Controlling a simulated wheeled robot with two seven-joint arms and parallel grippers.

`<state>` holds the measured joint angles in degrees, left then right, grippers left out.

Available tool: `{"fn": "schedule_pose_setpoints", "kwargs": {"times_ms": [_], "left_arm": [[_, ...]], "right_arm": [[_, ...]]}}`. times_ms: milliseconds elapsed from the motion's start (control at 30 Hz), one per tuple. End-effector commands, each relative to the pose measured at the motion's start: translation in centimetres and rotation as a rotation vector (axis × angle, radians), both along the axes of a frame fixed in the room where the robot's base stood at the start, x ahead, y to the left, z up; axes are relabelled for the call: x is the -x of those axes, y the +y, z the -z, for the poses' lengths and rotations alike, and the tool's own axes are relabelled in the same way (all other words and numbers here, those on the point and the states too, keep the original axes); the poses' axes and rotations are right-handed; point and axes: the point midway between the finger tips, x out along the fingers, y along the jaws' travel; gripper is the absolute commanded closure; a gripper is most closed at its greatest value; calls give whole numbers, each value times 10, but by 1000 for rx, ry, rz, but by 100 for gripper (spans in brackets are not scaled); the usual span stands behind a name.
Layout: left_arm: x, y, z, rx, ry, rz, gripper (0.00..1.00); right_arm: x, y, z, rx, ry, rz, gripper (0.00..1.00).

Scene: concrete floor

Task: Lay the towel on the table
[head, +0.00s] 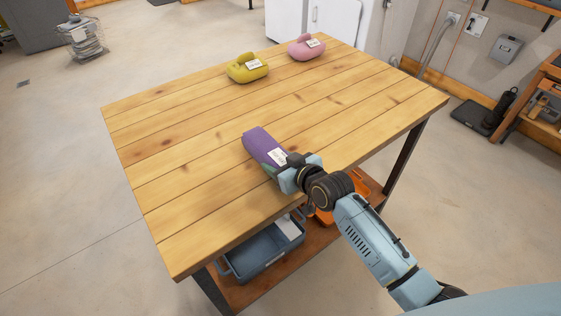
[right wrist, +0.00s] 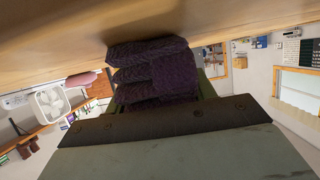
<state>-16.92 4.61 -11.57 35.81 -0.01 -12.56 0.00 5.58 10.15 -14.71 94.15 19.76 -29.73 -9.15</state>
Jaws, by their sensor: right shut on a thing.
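A rolled or folded purple towel (head: 259,143) with a white label is at the front part of the wooden table (head: 190,150). My right gripper (head: 284,167) is shut on its near end. In the right wrist view the dark purple folded towel (right wrist: 155,72) fills the space ahead of the gripper (right wrist: 160,105), close to the table surface (right wrist: 60,40). I cannot tell whether the towel fully rests on the tabletop or is held slightly above it. My left gripper is in neither view.
A yellow towel (head: 247,70) and a pink towel (head: 305,49), both labelled, lie at the table's far side. A blue-grey bin (head: 262,252) and an orange item (head: 325,216) sit on the lower shelf. The tabletop's left and middle are clear.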

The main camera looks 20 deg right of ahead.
Motion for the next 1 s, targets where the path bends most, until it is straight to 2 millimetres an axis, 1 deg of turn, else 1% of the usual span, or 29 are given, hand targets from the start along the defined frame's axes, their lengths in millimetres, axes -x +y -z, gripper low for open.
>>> {"fn": "schedule_pose_setpoints", "kwargs": {"times_ms": [33,167,200,433,533,667,1000], "left_arm": [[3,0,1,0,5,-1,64],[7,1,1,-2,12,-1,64],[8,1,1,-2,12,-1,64],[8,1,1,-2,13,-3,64],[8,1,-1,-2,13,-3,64],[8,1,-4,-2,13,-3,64],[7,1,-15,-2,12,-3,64]], "right_arm": [[0,0,1,0,1,0,43],[0,0,1,0,1,0,26],[0,0,1,0,1,0,24],[0,0,1,0,0,0,24],[0,0,-4,0,-1,0,24],[14,-6,-8,2,2,0,24],[74,-27,-35,2,2,-2,24]]}}
